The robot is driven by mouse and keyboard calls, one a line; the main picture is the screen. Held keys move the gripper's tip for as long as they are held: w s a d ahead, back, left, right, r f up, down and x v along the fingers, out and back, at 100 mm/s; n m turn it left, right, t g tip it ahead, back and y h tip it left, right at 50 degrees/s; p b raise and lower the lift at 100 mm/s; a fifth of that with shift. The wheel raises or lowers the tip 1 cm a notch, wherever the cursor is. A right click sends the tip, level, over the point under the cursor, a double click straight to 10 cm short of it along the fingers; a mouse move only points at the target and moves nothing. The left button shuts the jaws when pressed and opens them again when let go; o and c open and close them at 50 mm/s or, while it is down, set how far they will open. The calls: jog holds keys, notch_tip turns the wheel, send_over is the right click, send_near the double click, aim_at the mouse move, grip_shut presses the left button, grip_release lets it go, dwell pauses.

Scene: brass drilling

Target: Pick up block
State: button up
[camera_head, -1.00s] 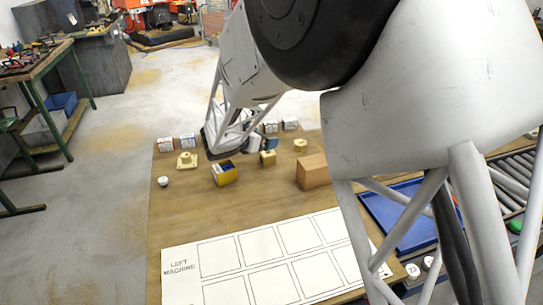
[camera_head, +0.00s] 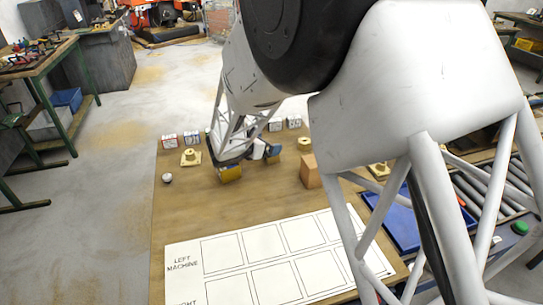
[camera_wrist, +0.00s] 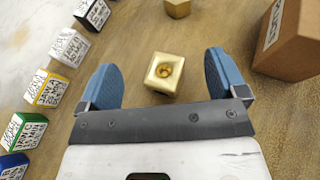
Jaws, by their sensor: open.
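A brass block (camera_wrist: 164,73) with a round hole in its top lies on the wooden table. In the wrist view it sits between the two blue fingertips of my gripper (camera_wrist: 161,84), with a gap on each side. My gripper is open and holds nothing. I cannot tell exactly how far the fingertips are above the table. A second brass block (camera_head: 303,144) stands farther off, also in the wrist view (camera_wrist: 178,8).
A brown box (camera_head: 309,172) stands right of my gripper. Several labelled cubes (camera_wrist: 47,89) line the left in the wrist view. A marked white sheet (camera_head: 215,270) lies in front.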

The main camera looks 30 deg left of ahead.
jog(key=shift+f, duration=0.8)
notch_tip(320, 180, down, 2)
jog(key=shift+f, duration=0.1)
jog(key=shift+x, duration=1)
jog(key=shift+w+d, duration=0.15)
jog(key=shift+w, duration=0.25)
jog(key=shift+c, duration=0.5)
jog(key=c, duration=1.6)
